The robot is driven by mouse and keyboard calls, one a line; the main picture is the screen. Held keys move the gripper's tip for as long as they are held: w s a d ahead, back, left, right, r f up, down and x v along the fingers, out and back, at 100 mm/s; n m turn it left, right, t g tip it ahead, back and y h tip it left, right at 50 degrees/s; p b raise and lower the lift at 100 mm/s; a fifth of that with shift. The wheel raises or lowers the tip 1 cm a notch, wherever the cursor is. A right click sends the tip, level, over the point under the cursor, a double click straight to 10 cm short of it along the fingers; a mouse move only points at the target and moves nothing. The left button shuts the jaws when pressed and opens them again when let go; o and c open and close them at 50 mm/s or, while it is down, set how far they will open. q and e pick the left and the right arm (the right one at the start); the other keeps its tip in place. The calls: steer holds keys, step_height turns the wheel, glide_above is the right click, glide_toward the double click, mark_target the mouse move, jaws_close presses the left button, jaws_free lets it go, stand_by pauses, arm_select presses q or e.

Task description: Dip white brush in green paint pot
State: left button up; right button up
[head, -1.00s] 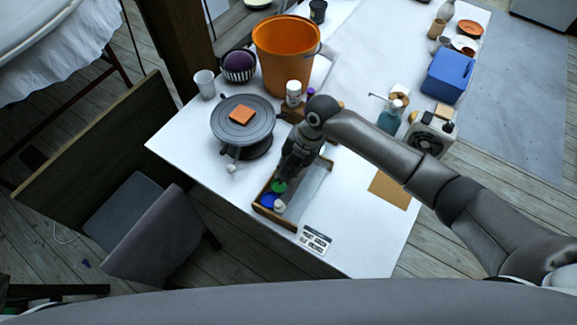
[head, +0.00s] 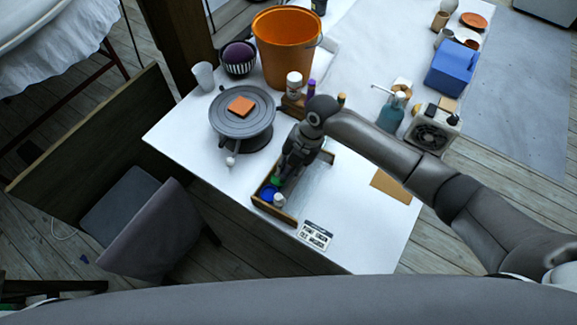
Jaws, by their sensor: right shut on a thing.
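My right gripper (head: 283,172) points down over the left part of a wooden tray (head: 274,212) on the white table. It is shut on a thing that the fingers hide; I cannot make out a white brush. A small patch of green paint pot (head: 275,182) shows right at the fingertips, mostly covered by them. I cannot tell whether the held thing touches the paint. A blue pot (head: 268,194) and a white pot (head: 279,200) stand beside it at the tray's near end. My left gripper is not in view.
A grey turntable (head: 228,128) with an orange tile (head: 240,105) stands left of the tray. An orange bucket (head: 284,55) and several bottles are behind. A labelled card (head: 315,235) lies in front, a brown sheet (head: 391,186) at right. The table's near right is mostly clear.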

step_height(320, 180, up, 7)
steer(key=p, duration=0.6)
steer(key=shift+r, duration=0.1)
